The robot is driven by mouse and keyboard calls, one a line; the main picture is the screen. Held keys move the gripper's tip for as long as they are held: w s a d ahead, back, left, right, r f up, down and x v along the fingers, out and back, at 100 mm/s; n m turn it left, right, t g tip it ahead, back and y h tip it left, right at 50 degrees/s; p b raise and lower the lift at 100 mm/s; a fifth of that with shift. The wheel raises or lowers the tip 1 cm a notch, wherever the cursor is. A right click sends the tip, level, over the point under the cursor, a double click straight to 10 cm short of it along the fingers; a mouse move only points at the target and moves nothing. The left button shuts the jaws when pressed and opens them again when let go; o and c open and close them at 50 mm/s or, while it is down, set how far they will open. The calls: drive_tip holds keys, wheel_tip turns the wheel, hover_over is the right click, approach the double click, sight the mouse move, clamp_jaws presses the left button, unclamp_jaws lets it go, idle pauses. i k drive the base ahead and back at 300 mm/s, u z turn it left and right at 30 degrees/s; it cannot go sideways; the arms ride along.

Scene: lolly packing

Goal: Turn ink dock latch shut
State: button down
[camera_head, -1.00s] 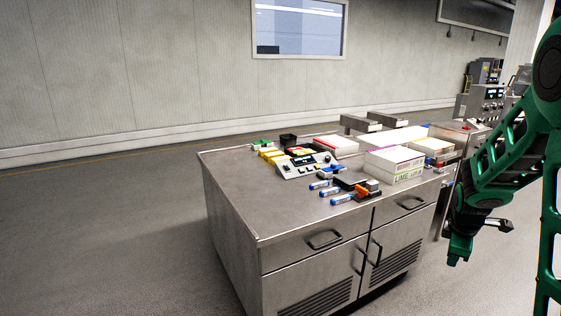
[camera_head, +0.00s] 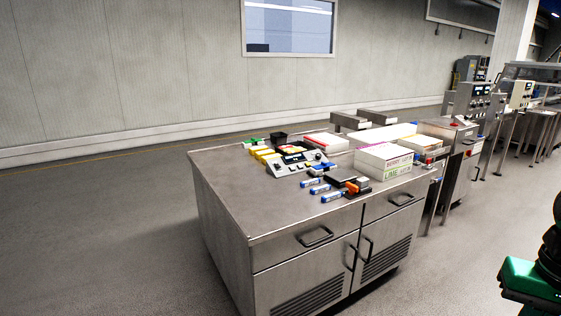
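No ink dock latch can be made out for certain. A grey control box with dials and a small dark display (camera_head: 300,163) stands on the steel cabinet's top. Small black and orange parts (camera_head: 356,187) lie to the front right of it, too small to tell whether one is a latch. Blue-and-white cartridge-like pieces (camera_head: 320,190) lie beside them. Only a green and black part of my arm (camera_head: 530,279) shows at the lower right edge, well apart from the cabinet. My gripper's fingers are not in the picture.
The steel cabinet (camera_head: 225,197) has drawers and doors in front. White cartons marked LIME and BERRY (camera_head: 396,171) stand on its right side. A black cup (camera_head: 281,138) and yellow blocks (camera_head: 263,153) are near the back. Machines (camera_head: 472,98) stand beyond. Floor at left is clear.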

sight(352, 188)
drive_tip(key=z, duration=0.05)
drive_tip(key=i, duration=1)
drive_tip(key=u, duration=0.35)
